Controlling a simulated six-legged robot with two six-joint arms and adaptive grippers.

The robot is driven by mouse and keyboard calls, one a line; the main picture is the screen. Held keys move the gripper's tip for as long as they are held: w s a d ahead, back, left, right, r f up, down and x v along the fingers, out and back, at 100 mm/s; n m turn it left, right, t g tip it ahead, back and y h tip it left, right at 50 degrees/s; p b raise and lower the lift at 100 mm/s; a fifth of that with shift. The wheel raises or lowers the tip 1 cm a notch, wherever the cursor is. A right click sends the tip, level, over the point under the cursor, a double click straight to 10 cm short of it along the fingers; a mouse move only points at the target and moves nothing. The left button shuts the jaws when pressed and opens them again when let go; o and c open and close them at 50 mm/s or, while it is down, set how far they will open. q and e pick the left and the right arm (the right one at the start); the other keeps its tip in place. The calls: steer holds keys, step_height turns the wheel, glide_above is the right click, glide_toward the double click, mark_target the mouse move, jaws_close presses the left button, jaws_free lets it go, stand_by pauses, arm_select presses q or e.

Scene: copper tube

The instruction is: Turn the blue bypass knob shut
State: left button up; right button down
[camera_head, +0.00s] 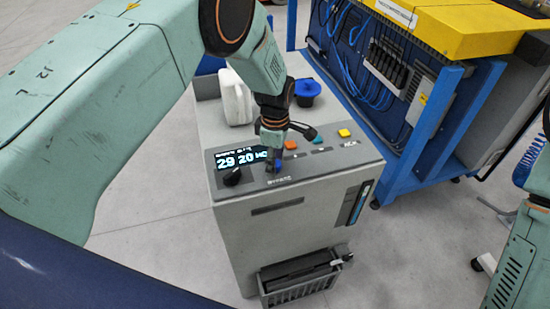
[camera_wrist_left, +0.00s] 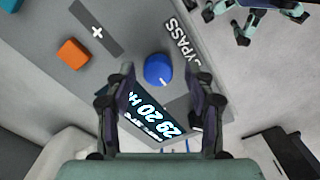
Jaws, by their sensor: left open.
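The blue bypass knob (camera_wrist_left: 158,68) is a round knob with a small white mark, beside the BYPASS label (camera_wrist_left: 192,47) on the grey machine's panel. It lies between the two open fingers of my left gripper (camera_wrist_left: 160,82) in the left wrist view, with a gap visible on each side. In the head view my left gripper (camera_head: 272,152) points down over the panel and mostly hides the blue knob (camera_head: 279,163). I cannot tell how far the fingertips are above the panel. My right gripper does not show.
The lit display (camera_head: 240,158) and a black knob (camera_head: 231,176) are left of the blue knob. An orange button (camera_head: 291,144) and a yellow button (camera_head: 344,132) are to its right. A white container (camera_head: 235,97) and a blue funnel-like piece (camera_head: 306,90) stand behind.

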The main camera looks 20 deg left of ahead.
arm_select(q)
steer(key=shift+d, duration=0.15)
steer(key=shift+w, duration=0.1)
steer(key=shift+c, duration=0.5)
steer(key=shift+a, duration=0.2)
steer(key=c, duration=0.6)
steer(key=shift+d, duration=0.1)
jaws_close()
